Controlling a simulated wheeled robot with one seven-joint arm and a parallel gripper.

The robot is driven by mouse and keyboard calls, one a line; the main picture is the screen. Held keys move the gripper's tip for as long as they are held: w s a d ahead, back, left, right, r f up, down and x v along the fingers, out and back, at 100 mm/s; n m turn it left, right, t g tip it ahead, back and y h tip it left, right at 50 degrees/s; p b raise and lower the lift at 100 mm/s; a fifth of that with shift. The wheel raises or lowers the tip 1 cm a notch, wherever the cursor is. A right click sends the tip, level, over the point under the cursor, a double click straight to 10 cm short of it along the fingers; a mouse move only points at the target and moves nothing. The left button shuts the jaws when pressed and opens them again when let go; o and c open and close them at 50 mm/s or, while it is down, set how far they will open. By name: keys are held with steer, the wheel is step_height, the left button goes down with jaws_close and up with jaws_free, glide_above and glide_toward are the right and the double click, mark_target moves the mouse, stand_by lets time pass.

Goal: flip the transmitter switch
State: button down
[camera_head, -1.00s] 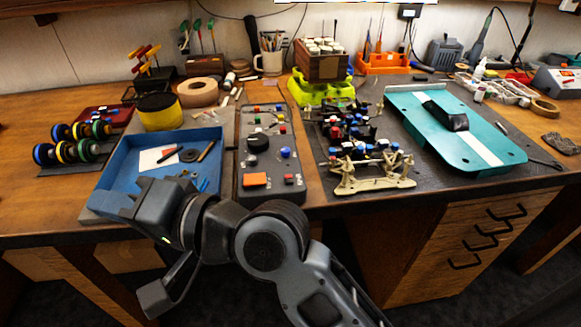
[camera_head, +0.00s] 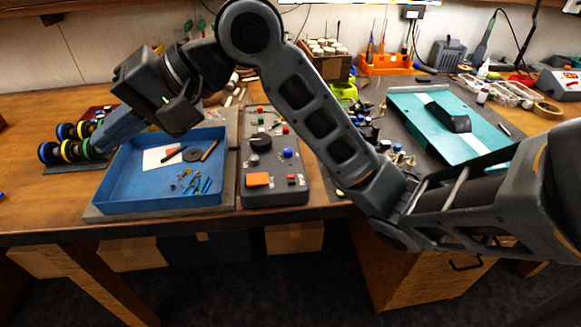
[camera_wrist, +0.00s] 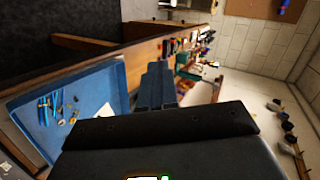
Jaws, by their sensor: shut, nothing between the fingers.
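The transmitter (camera_head: 290,196) is a dark grey panel on the bench in the head view. It has red, blue and white controls, a black knob (camera_head: 261,143) and an orange block (camera_head: 257,180). Which control is the switch is too small to tell. My gripper (camera_head: 98,148) is left of the transmitter, above the blue tray's left side, pointing down and left towards the wheels. Its fingers are together and empty, and they also show in the wrist view (camera_wrist: 157,82). I do not make out the transmitter in the wrist view.
The blue tray (camera_head: 128,208) with small tools lies left of the transmitter. Wheels (camera_head: 62,150) stand further left. My arm crosses above the bench and partly hides the racecar parts (camera_head: 398,158). A teal car body (camera_head: 440,130) lies at right.

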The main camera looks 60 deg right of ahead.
steer(key=s+d+f+m+g+h, duration=0.1)
steer(key=s+d+g+h, duration=0.15)
steer(key=d, duration=0.25)
steer(key=s+d+f+g+h, duration=0.2)
steer(key=s+d, duration=0.1)
steer(key=d, duration=0.3)
steer(key=m+g+h, duration=0.3)
steer(key=g+h, duration=0.1)
glide_above(293, 180)
step_height(293, 180, down, 14)
steer(key=shift+f, duration=0.1)
